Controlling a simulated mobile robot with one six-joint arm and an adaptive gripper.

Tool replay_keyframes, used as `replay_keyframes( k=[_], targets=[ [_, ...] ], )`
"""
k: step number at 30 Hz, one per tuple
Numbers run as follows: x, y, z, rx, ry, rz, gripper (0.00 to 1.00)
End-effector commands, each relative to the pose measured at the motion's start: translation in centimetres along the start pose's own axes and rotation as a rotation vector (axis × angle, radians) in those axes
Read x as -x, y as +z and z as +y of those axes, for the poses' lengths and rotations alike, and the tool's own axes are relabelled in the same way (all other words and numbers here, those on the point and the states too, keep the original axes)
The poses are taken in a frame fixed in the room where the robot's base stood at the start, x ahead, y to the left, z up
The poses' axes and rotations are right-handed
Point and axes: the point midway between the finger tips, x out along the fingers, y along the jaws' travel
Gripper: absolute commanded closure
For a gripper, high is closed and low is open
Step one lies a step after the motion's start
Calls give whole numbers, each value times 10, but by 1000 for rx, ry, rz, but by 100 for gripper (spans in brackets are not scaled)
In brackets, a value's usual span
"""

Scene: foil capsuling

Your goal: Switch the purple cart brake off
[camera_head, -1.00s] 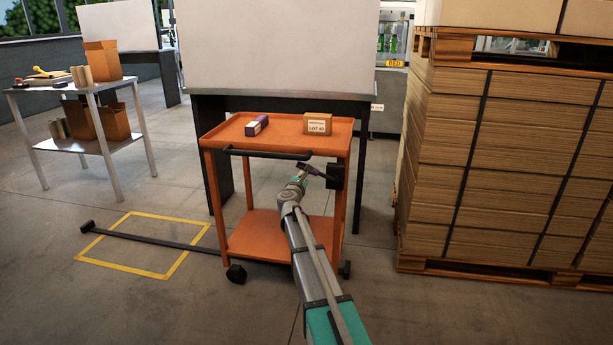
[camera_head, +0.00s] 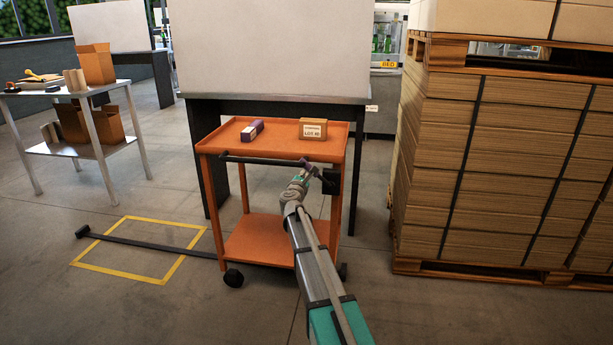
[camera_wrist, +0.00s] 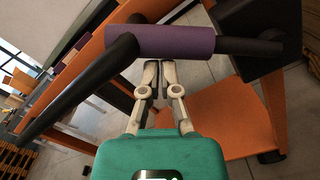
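The orange cart (camera_head: 270,147) stands in front of a dark bench. A black brake box (camera_head: 331,181) is at its right front post, and it fills the upper right of the wrist view (camera_wrist: 262,30). A black lever with a purple sleeve (camera_wrist: 175,41) extends from the box. My gripper (camera_wrist: 159,70) has its two fingers nearly together, with their tips at the sleeve's lower edge. Contact cannot be told, and the sleeve is not between the fingers. In the head view my gripper (camera_head: 305,170) is at the lever, which is small and partly covered there.
A purple box (camera_head: 252,131) and a cardboard box (camera_head: 314,129) lie on the cart's top. A yellow floor outline (camera_head: 125,273) with a black bar is at left. Stacked cardboard on a pallet (camera_head: 490,170) stands close at right. A side table (camera_head: 90,90) is far left.

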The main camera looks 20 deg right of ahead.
Motion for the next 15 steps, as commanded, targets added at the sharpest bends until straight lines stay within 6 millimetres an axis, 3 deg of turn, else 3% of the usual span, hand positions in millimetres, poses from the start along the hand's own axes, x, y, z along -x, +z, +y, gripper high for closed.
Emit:
replay_keyframes(
  k=[15],
  targets=[
    [6,-20,-1,0,0,1,100]
  ],
)
